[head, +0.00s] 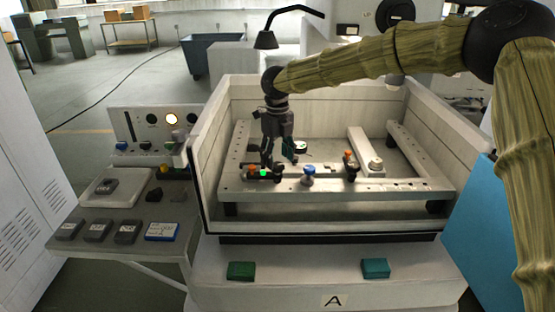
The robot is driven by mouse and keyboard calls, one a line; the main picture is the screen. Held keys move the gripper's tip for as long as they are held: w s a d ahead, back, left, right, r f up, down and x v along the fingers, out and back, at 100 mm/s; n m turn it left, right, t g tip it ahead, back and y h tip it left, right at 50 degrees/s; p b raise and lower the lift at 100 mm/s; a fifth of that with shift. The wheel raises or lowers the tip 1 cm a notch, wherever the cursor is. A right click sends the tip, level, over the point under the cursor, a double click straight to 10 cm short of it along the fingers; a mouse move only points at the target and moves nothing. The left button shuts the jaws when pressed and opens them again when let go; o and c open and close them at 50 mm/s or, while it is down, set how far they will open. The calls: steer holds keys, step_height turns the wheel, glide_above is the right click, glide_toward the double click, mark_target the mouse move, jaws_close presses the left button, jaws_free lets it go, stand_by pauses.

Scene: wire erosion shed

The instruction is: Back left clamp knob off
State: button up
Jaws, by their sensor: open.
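My gripper (274,160) points down over the left part of the pale clamping frame (240,184) inside the open machine tank. It is open. Its fingers are small and dark in this view, and I cannot tell whether they touch anything. Just below them sits a dark clamp piece with an orange spot and a green spot (263,173). Behind and right of the fingers is a small knob-like part (300,148), partly hidden. A blue-topped knob (308,171) stands on the front bar, right of the gripper. An orange-topped clamp (348,158) and a pale round knob (375,164) stand farther right.
The tank walls (212,135) surround the frame. A black lamp (266,40) hangs behind my arm. A side shelf (190,232) at left carries a white tray (101,190), dark blocks and a blue box (162,232). Green (241,271) and teal (375,268) blocks lie on the front ledge.

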steer(key=shift+f, duration=1.1)
steer(key=shift+c, duration=0.3)
steer(key=c, duration=1)
